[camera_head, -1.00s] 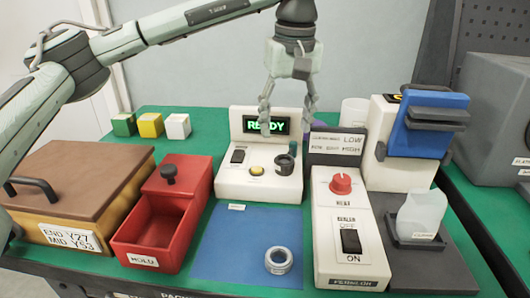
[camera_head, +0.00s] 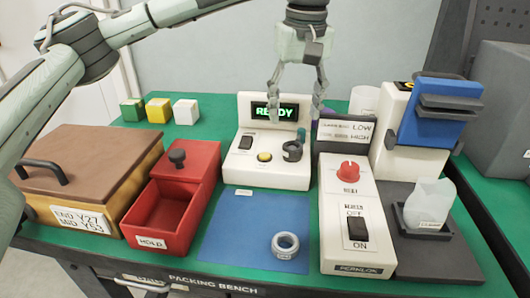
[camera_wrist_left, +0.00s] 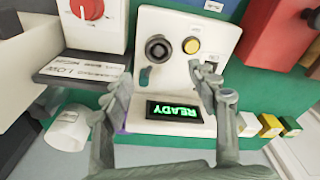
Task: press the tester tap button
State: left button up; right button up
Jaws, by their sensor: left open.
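The tester is a white console (camera_head: 237,168) with a lit green READY display (camera_head: 273,112) on its upright back panel. On its sloped top are a round yellow button (camera_head: 264,157), a black ring-shaped holder (camera_head: 292,151) and a dark rocker switch (camera_head: 246,142). My left gripper (camera_head: 296,114) hangs over the back of the tester, pointing down, open and empty. In the left wrist view, the yellow button (camera_wrist_left: 193,45) lies beyond the open fingers (camera_wrist_left: 161,84). The fingers are apart from it. My right gripper is out of view.
A white sealer (camera_head: 346,224) with a red knob stands right of the blue mat (camera_head: 232,242), which bears a metal ring (camera_head: 285,244). A red bin (camera_head: 160,213) and brown-lidded box (camera_head: 85,165) stand left. Several colored cubes (camera_head: 158,110) sit behind. A blue-headed device (camera_head: 437,112) is at right.

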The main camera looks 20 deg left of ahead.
pick_arm(q)
grip_shut()
dwell(0.4)
dwell(1.2)
